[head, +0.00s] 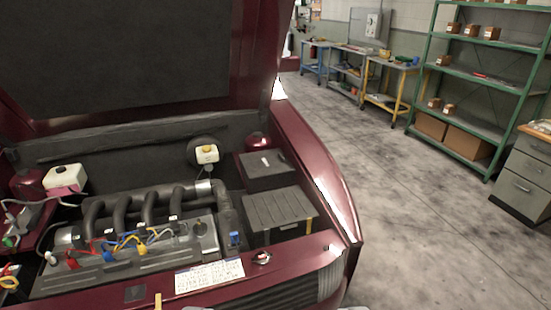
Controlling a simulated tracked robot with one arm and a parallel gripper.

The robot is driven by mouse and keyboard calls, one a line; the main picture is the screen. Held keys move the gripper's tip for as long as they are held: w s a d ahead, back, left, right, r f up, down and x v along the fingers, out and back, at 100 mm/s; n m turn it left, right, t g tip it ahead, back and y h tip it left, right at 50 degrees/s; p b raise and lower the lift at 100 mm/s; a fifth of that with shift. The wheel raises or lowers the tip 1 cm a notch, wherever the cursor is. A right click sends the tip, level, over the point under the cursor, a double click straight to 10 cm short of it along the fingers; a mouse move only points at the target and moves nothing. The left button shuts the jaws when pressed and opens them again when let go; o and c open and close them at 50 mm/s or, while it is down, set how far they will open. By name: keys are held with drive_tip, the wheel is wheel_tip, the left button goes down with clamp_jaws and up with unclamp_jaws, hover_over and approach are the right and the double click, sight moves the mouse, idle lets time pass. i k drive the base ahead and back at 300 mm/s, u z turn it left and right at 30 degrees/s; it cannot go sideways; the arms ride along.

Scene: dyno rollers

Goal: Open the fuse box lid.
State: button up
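Two dark boxes sit at the right side of the open engine bay. The rear one is a black box (266,170) with a flat lid and a small white mark on top; its lid looks shut. In front of it is a larger grey box (277,211) with a ribbed top and a yellow mark at its right edge; its top also looks closed. I cannot tell for certain which is the fuse box; no label is readable. My gripper is not in view.
The raised hood (150,55) hangs over the bay. The engine (150,235) with coloured wires is left of the boxes. A maroon fender (315,165) borders them on the right. Open floor (410,220) lies beyond, with a green shelf (470,75) and workbenches behind.

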sight(263, 168)
drive_tip(key=u, duration=0.05)
drive_tip(key=i, duration=0.6)
drive_tip(key=z, duration=1.85)
drive_tip(key=i, duration=2.3)
drive_tip(key=u, duration=1.6)
